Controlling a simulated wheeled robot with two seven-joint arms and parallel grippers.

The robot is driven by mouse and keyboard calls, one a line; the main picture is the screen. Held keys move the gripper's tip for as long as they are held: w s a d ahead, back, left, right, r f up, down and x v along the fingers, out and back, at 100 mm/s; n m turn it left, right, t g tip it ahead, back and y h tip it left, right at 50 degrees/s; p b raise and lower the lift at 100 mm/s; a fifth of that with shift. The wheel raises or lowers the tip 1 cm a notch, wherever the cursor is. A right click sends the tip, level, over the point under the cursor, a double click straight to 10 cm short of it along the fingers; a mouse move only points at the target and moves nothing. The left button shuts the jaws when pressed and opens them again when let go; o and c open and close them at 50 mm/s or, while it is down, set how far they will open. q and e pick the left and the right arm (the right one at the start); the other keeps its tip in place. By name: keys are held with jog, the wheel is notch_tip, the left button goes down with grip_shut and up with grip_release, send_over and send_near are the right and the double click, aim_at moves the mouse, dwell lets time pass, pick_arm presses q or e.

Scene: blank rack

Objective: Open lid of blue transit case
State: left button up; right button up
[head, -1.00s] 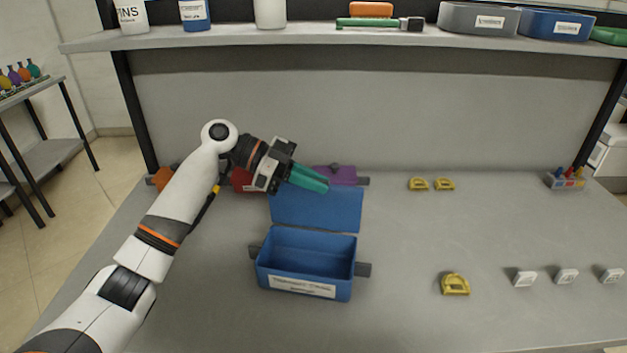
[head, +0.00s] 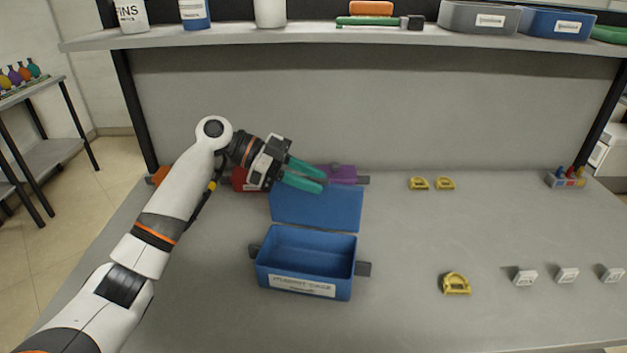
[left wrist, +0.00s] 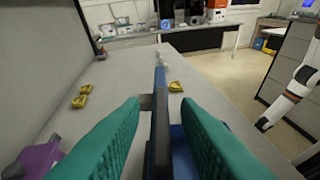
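The blue transit case (head: 305,288) stands on the table with a white label on its front and a dark handle at each side. Its lid (head: 318,208) is open, swung up and back behind the empty-looking box. In the left wrist view the lid (left wrist: 160,125) shows edge-on between the fingers. My left gripper (head: 322,180) is open, its two green fingers apart at the lid's upper edge. I cannot tell whether they touch it. My right gripper is not in view.
A red case (head: 240,180) and a purple case (head: 343,175) stand behind the lid. Yellow shackle-like pieces (head: 456,284) and small white blocks (head: 567,275) lie to the right. A shelf (head: 230,38) with containers hangs above.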

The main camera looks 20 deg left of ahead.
pick_arm(q)
jog(key=b+v, duration=0.2)
jog(key=v, duration=0.9)
